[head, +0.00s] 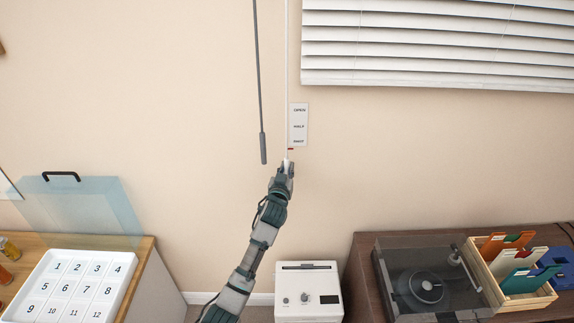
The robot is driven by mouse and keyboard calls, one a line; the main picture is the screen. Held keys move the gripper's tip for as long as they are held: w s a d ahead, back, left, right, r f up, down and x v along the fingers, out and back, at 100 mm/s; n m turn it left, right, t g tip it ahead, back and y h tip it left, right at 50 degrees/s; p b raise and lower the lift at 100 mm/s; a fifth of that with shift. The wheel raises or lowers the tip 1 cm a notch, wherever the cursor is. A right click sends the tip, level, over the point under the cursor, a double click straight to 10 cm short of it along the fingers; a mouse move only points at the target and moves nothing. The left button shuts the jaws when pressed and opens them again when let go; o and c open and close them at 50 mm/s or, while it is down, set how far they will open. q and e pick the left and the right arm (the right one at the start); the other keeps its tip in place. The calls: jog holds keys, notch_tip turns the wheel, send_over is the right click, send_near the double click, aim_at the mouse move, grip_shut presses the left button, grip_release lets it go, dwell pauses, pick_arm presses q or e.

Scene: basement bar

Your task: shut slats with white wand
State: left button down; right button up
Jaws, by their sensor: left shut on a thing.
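The white wand (286,75) hangs straight down in the head view, just left of a small label card (299,125) reading OPEN, HALF and SHUT. My left gripper (287,165) is shut on the wand's lower end. A small red mark (290,149) shows just above the gripper, level with the SHUT line. The white slats (430,45) of the blind are at the upper right, with gaps between them. A grey wand (263,148) hangs to the left, apart from the gripper. My right gripper is not in view.
A white machine (308,293) stands low in the middle. A record player (428,286) and a wooden crate of folders (515,270) sit on the dark cabinet at right. A numbered tray (80,287) and a clear panel (80,212) are at left.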

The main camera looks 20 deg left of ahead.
pick_arm(q)
notch_tip(320, 180, down, 3)
jog(key=shift+r+b, duration=0.15)
jog(key=shift+b, duration=0.15)
jog(key=c, duration=1.1)
grip_release()
jog(key=shift+r, duration=0.1)
jog(key=shift+s, duration=0.1)
jog(key=s, duration=0.7)
jog(key=s+d, duration=0.1)
jog(key=s, duration=0.3)
jog(key=shift+s, duration=0.35)
